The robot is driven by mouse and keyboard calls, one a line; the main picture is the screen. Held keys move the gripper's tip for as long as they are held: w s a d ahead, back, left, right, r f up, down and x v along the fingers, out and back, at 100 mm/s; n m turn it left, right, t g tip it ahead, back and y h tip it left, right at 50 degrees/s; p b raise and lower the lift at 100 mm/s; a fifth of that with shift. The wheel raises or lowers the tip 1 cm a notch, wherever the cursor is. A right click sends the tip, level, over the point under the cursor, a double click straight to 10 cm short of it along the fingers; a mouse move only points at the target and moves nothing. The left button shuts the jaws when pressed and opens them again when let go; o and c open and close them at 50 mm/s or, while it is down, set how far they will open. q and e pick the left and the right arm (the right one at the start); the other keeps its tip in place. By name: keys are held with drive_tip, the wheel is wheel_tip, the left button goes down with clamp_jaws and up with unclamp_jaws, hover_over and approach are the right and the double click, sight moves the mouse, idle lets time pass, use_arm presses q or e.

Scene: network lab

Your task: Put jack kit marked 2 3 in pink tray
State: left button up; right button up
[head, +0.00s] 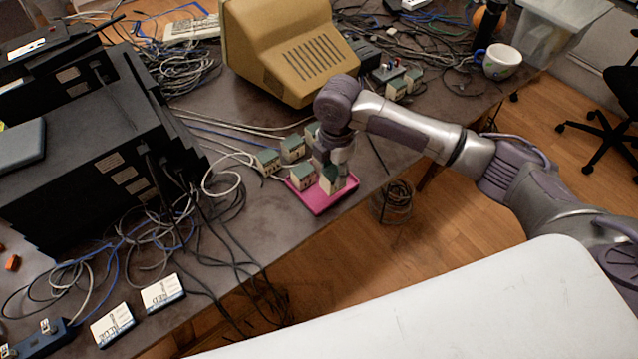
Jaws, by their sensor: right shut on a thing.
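The pink tray (322,205) lies on the table near its front edge, in the middle of the head view. One small green-topped, cream-sided jack kit (302,178) sits in the tray's left part. My right gripper (331,172) points down over the tray and is shut on another such kit (334,184), which is at the tray's right part. I cannot tell whether this kit touches the tray floor. The markings on the kits are too small to read. My left gripper is not in view.
More similar kits (268,161) stand just behind the tray on the left, close to it. Loose cables (235,190) lie to the left. A beige monitor (285,50) stands behind, and a black equipment stack (95,150) stands at left. A white mug (501,62) is at the back right.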

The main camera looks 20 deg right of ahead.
sight(321, 171)
drive_tip(key=a, duration=0.1)
drive_tip(key=a+f, duration=0.1)
drive_tip(key=shift+w+a+f, duration=0.15)
drive_tip(key=shift+w+a, duration=0.2)
drive_tip(key=shift+w, duration=0.05)
drive_tip(key=shift+w+a+f, duration=0.1)
drive_tip(key=shift+a+f, duration=0.15)
drive_tip(key=shift+f, duration=0.3)
wheel_tip(321, 171, down, 3)
drive_tip(key=shift+f+p, duration=0.1)
drive_tip(key=shift+p, duration=0.3)
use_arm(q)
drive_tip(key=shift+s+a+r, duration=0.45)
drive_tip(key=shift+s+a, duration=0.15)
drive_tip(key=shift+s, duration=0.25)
use_arm(e)
drive_tip(key=shift+f, duration=0.15)
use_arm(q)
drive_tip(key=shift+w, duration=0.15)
use_arm(e)
drive_tip(key=o, duration=0.9)
drive_tip(key=shift+f, duration=0.1)
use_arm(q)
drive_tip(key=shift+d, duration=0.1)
